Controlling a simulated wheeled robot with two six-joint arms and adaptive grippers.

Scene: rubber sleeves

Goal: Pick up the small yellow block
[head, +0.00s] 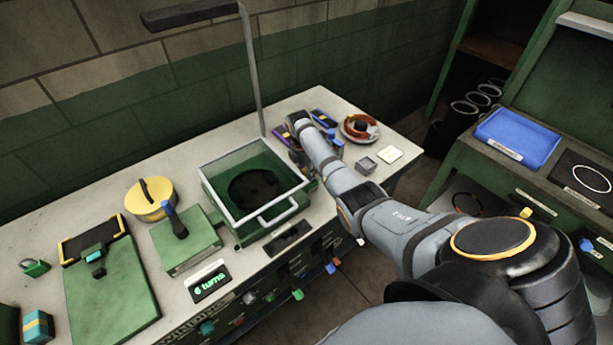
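I cannot pick out a small yellow block for certain. A small yellow piece (526,212) shows at the front edge of the green bench on the right; it may be a knob or handle. My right arm reaches across to the far end of the workbench. My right gripper (297,153) is there, small and mostly hidden by its own wrist, beside a purple and yellow item (281,134) and blue items (323,118). Whether its fingers are apart or hold something cannot be seen. My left gripper is out of view.
The workbench (120,190) carries a green glass-lidded box (222,190), a round yellow tin (146,205), a green box with a blue handle (190,250), a red ring-shaped item (360,128) and a pale square (389,153). A blue tray (518,137) lies on the right bench (560,185).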

